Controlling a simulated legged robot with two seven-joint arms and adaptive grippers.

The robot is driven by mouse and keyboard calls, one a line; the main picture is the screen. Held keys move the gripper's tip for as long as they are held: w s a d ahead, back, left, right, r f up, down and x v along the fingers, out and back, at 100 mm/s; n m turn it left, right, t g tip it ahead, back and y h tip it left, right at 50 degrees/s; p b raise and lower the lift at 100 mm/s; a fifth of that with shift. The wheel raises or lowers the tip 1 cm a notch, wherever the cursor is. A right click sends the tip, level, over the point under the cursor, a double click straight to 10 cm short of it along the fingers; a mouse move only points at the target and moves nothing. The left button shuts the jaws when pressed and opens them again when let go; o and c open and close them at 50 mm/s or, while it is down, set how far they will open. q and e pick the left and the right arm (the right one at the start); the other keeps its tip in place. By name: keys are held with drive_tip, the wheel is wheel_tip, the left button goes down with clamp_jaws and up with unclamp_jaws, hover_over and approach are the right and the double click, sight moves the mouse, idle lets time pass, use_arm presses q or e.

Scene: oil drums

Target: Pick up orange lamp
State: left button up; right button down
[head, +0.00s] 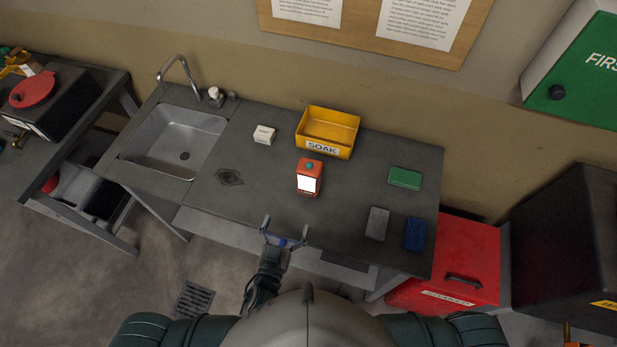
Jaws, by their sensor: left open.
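The orange lamp (310,171) stands on the dark grey worktop (265,205), in front of the yellow bin. The lamp and the gripper are apart. My right gripper is not seen.
A yellow bin (343,136) labelled SOAK stands behind the lamp. A small white box (264,135) is left of it. Green (405,178), grey (377,223) and blue (415,234) blocks lie to the right. A sink (175,145) is at the left, a red cabinet (470,255) at the right.

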sight(306, 179)
use_arm(q)
drive_tip(key=p+x, duration=0.1)
drive_tip(key=x, duration=0.6)
drive_tip(key=d+p+x, duration=0.1)
drive_tip(key=x, duration=0.3)
drive_tip(key=shift+d+r+p, duration=0.15)
drive_tip(key=shift+r+p, duration=0.15)
drive_tip(key=shift+r, duration=0.05)
drive_tip(key=shift+w+f, duration=0.1)
drive_tip(key=shift+w, duration=0.45)
drive_tip(key=x, duration=0.1)
drive_tip(key=p+x, duration=0.1)
drive_tip(key=x, duration=0.2)
drive_tip(key=shift+w+d+r, duration=0.15)
drive_tip(key=shift+d+r, duration=0.1)
drive_tip(key=shift+d, duration=0.15)
drive_tip(key=shift+w+d+f, duration=0.1)
drive_tip(key=shift+w+d, duration=0.1)
drive_tip(key=shift+w, duration=0.25)
drive_tip(key=shift+s+a, duration=0.1)
drive_tip(key=shift+a, duration=0.05)
drive_tip(key=c, duration=1.5)
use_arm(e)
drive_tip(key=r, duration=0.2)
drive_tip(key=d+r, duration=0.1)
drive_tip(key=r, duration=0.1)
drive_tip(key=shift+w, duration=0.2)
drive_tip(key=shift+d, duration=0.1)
